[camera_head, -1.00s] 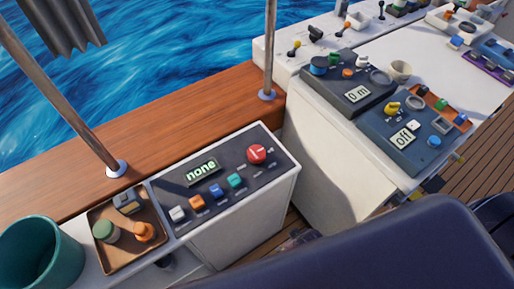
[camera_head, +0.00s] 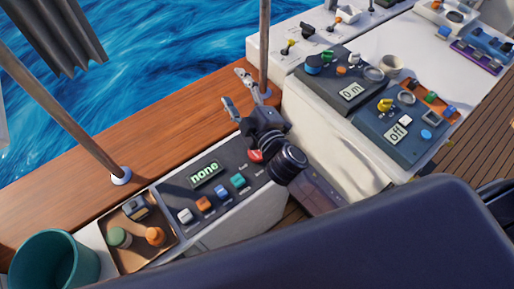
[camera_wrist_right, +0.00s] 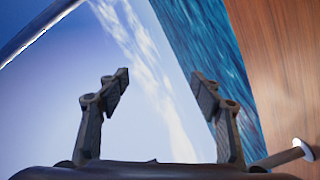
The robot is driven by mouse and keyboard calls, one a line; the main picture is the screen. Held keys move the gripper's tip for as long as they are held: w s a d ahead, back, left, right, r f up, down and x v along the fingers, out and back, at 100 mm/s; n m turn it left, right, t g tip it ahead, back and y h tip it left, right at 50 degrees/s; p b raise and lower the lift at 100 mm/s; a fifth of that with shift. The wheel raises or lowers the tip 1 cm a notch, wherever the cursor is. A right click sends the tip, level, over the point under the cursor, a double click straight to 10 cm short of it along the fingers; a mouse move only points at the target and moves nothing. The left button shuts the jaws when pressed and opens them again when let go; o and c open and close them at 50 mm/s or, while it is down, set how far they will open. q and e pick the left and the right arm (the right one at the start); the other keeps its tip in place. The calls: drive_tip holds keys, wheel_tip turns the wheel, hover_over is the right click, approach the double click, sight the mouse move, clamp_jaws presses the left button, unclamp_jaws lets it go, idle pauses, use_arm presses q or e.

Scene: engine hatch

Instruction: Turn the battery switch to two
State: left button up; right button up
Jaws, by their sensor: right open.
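The red round knob (camera_head: 256,155) sits at the right end of a dark panel (camera_head: 172,192). I take it to be the battery switch; my right gripper and wrist partly cover it. The panel's display (camera_head: 206,173) reads "none". My right gripper (camera_head: 235,87) is over the knob's end of the panel, with its fingers pointing up and left toward the wooden rail. It is open and empty, as the right wrist view (camera_wrist_right: 160,80) also shows. The right wrist view does not show the knob. My left gripper is not in view.
A wooden rail (camera_head: 160,135) with metal posts (camera_head: 65,110) runs behind the panel. A brown tray (camera_head: 125,258) with small knobs and a teal cup (camera_head: 50,262) stand at left. Other panels reading "0 m" (camera_head: 351,91) and "off" (camera_head: 396,132) are at right. A dark seat back fills the front.

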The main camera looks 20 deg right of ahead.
drive_tip(key=s+a+r+n+g+y, duration=0.1)
drive_tip(key=a+r+n+g+y, duration=0.1)
drive_tip(key=a+r+n+y, duration=0.35)
drive_tip(key=s+a+r+n+g+y, duration=0.1)
drive_tip(key=a+r+n+g+y, duration=0.15)
drive_tip(key=a+n+y, duration=0.55)
drive_tip(key=s+a+f+n+g, duration=0.3)
drive_tip(key=s+a+n+g, duration=0.25)
drive_tip(key=a+n, duration=0.4)
drive_tip(key=n+g+h+p, duration=0.2)
drive_tip(key=n+g+h, duration=0.5)
drive_tip(key=n+h, duration=0.7)
approach(257, 155)
drive_tip(key=shift+w+a+f+m+h, duration=0.2)
drive_tip(key=shift+w+a+m+h, duration=0.15)
drive_tip(key=shift+a+m+h, duration=0.2)
drive_tip(key=shift+w+a+f+m+h, duration=0.25)
drive_tip(key=shift+w+a+m+h, duration=0.1)
drive_tip(key=shift+a+m+h, duration=0.2)
drive_tip(key=shift+d+f, duration=0.25)
drive_tip(key=shift+f, duration=0.05)
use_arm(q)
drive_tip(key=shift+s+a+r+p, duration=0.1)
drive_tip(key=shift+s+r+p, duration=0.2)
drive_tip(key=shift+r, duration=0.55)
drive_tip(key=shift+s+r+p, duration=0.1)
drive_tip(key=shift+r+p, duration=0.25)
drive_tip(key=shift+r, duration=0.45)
use_arm(e)
drive_tip(key=shift+f, duration=3.55)
